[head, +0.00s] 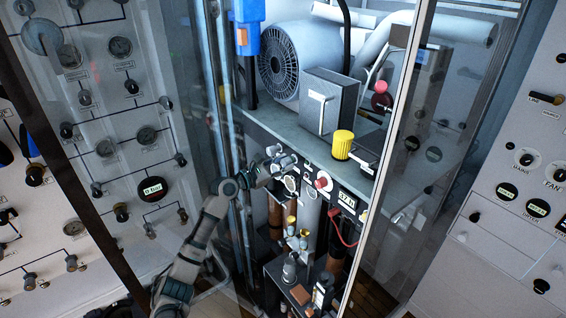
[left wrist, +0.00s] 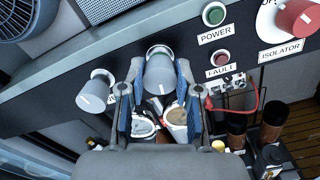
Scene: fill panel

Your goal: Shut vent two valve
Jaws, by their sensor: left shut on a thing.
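My left gripper (head: 262,172) reaches in from the lower left to the grey valve knobs on the front panel. In the left wrist view its two fingers (left wrist: 160,80) stand on either side of a grey knob (left wrist: 160,68) and are shut on it. A second grey knob (left wrist: 97,92) sticks out to the left, apart from the fingers. The labels below the knobs are partly hidden, so I cannot read which one is vent two. My right gripper is not in view.
Right of the held knob are a green POWER lamp (left wrist: 214,15), a red FAULT lamp (left wrist: 220,58) and a red ISOLATOR knob (left wrist: 298,18). A yellow knob (head: 342,144) stands on the shelf. Bottles (left wrist: 272,112) stand below. A post (head: 389,150) rises at the right.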

